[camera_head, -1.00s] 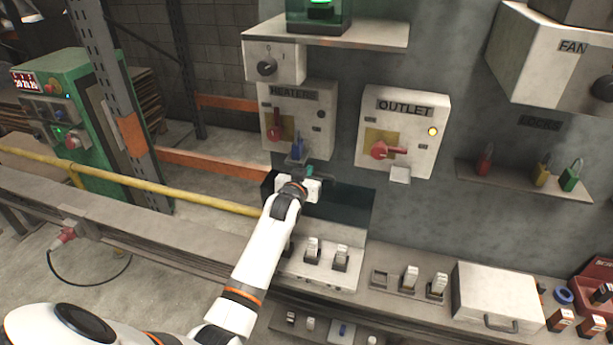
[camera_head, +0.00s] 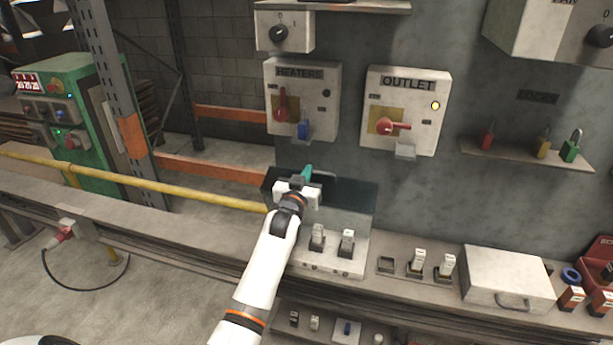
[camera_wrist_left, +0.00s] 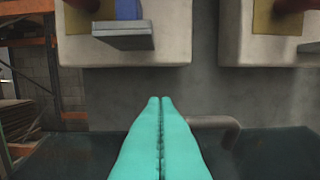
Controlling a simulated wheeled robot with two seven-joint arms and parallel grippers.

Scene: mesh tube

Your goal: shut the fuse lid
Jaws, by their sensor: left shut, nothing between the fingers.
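The fuse lid (camera_head: 352,197) is a dark see-through cover. It stands raised at the back of the white fuse box (camera_head: 345,266), with a grey bar handle (camera_head: 325,174) at its top edge. White fuse holders (camera_head: 347,243) in the box are uncovered. My left gripper (camera_head: 308,171) is shut and empty, its teal fingers at the lid's upper edge beside the handle. In the left wrist view the shut fingers (camera_wrist_left: 160,100) point toward the wall, with the handle (camera_wrist_left: 215,128) just to their right and the dark lid (camera_wrist_left: 270,150) below. Contact cannot be told. My right gripper is not in view.
Above are the HEATERS switch box (camera_head: 303,105) with a blue padlock (camera_head: 304,130) and the OUTLET switch box (camera_head: 408,108). A white case (camera_head: 508,277) lies on the bench to the right. A yellow rail (camera_head: 140,182) runs left.

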